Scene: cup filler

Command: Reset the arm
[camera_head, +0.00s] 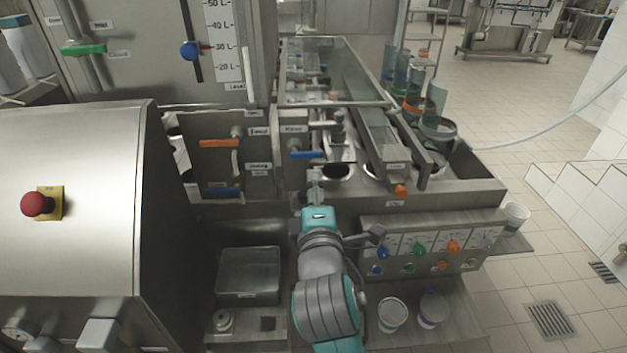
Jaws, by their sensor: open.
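My arm reaches up from the bottom middle of the head view, with grey links and teal joint caps. Its wrist is in front of the machine's steel body.
The panel has coloured knobs. White tubs (392,313) (432,308) stand on the lower shelf, right of my arm. A steel basin (249,273) is left of it. A red emergency button (38,204) is far left. A white cup (515,217) stands at right. Tiled floor (545,240) is clear there.

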